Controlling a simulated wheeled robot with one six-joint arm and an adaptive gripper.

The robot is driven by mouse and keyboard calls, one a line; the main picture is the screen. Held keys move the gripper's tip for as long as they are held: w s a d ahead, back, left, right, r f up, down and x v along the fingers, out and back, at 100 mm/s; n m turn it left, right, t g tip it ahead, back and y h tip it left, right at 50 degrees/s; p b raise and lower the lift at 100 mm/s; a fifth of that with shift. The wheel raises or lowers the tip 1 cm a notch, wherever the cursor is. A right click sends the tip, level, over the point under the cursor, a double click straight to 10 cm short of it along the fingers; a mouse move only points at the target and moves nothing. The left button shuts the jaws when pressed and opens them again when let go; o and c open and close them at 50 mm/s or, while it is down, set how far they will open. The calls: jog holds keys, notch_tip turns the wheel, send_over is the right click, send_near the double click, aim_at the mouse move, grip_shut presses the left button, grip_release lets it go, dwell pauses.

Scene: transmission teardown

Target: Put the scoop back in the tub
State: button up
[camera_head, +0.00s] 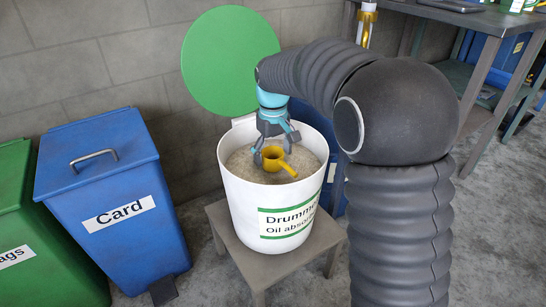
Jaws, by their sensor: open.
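The white tub (240,202) with a green-edged label stands on a small stool, filled with grey-beige granules (240,163). The yellow scoop (274,160) is inside the tub's rim, at or just above the granules; I cannot tell whether it touches them. Its handle points to the right. My gripper (273,148) reaches down into the tub's mouth, directly above and behind the scoop. Its fingers are spread open. Whether a finger touches the scoop is unclear.
A round green lid (230,60) stands upright behind the tub. A blue Card bin (105,190) and a green bin (30,240) stand to the left. The grey stool (232,262) bears the tub. A workbench (490,25) is at the upper right.

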notch_tip(320, 180, up, 11)
jog(key=p, duration=0.2)
jog(key=s+d+r+m+t, duration=0.2)
jog(key=s+d+r, duration=0.1)
jog(key=s+d, duration=0.45)
jog(key=s+d+f+m+t, duration=0.1)
jog(key=s+d+f, duration=0.1)
jog(key=s, duration=0.5)
jog(key=s+d+f+m+t, duration=0.1)
jog(key=s+d+f+m, duration=0.1)
jog(key=s+d, duration=0.2)
jog(key=s+d+f+m+t, duration=0.1)
jog(key=s+d+f, duration=0.1)
jog(key=s, duration=0.8)
jog(key=shift+s+d+f+m+t, duration=0.3)
jog(key=shift+s+d+m, duration=0.1)
jog(key=shift+d, duration=0.5)
